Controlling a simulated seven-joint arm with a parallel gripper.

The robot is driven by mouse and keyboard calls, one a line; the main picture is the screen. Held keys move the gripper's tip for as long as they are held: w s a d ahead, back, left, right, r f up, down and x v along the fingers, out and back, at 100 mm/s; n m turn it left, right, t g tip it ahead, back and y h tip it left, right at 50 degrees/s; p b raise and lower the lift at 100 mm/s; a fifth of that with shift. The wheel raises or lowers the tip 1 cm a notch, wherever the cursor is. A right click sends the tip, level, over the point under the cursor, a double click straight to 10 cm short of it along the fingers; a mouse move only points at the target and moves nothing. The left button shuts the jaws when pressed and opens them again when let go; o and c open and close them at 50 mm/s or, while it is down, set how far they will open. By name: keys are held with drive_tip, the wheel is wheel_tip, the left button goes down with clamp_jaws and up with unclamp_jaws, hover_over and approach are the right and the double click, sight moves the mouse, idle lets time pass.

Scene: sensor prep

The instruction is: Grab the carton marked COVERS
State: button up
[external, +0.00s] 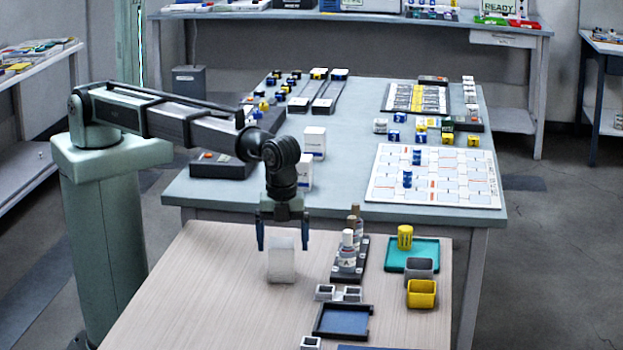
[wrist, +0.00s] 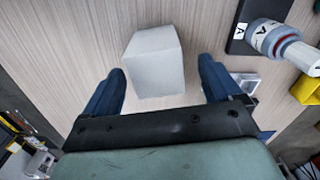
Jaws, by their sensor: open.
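A plain white carton (external: 281,262) stands on the wooden table below my gripper (external: 283,245). No marking can be read on its visible faces. It also shows in the wrist view (wrist: 155,62), beyond and between my two blue fingers (wrist: 163,85). My gripper is open and points down, with a finger to each side of the carton in the external view. Two more white cartons stand on the grey table behind, one (external: 315,143) farther back and one (external: 304,172) partly hidden by my arm. Their print is too small to read.
A dark rack (external: 349,268) with bottles stands right of the carton. Beyond it are a teal tray (external: 412,254), a grey bin (external: 419,268) and a yellow bin (external: 421,294). A blue-lined tray (external: 343,321) lies in front. The wooden table's left side is clear.

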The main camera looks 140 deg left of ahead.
sight(281, 257)
drive_tip(key=shift+s+d+f, duration=0.1)
drive_tip(key=shift+d+f, duration=0.05)
drive_tip(key=shift+f, duration=2.2)
drive_tip(key=shift+c, duration=0.3)
